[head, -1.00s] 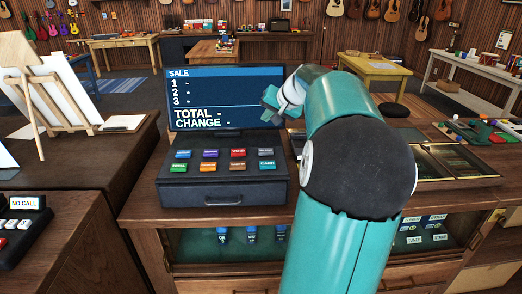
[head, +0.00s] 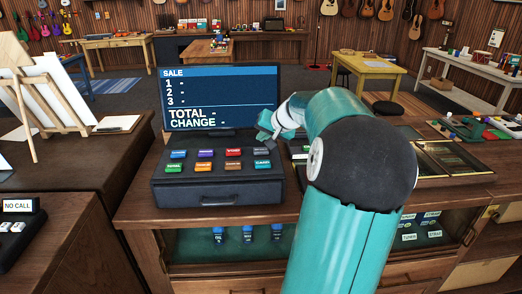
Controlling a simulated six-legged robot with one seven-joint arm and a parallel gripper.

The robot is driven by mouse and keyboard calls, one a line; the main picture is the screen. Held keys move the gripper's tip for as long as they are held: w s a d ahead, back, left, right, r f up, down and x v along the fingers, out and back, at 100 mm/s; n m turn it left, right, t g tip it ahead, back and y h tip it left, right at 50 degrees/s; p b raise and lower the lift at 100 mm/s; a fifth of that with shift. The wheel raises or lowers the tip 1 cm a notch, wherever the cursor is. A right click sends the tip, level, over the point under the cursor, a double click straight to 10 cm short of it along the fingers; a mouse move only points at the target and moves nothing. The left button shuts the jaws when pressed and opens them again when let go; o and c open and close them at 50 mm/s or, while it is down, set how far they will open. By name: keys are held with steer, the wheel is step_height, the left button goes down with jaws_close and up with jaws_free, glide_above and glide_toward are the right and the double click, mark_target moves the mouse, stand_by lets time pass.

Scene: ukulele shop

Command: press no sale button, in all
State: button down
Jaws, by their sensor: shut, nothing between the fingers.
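The cash register (head: 219,187) is a dark box on the wooden counter, with two rows of coloured buttons on top. The back row has a blue, a purple, a red and a dark grey button (head: 261,152); the front row ends in a teal button (head: 263,164). The red one appears to read VOID; I cannot make out which button says no sale. The screen (head: 221,97) behind shows SALE, empty lines 1 to 3, TOTAL and CHANGE. My gripper (head: 267,128) is shut and empty, above and behind the grey button, in front of the screen's lower right corner.
My arm hides the counter right of the register. A glass panel (head: 450,157) is set in the counter at right. A NO CALL sign (head: 18,205) stands by another keypad at far left. An easel (head: 40,90) stands on the left table. Blue-capped bottles show in the case below.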

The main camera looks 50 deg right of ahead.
mark_target(263, 151)
steer(key=shift+f, duration=0.85)
stand_by(1.4)
steer(key=shift+f, duration=0.4)
steer(key=shift+f, duration=0.45)
stand_by(0.6)
steer(key=shift+r, duration=0.9)
steer(key=shift+r, duration=2.5)
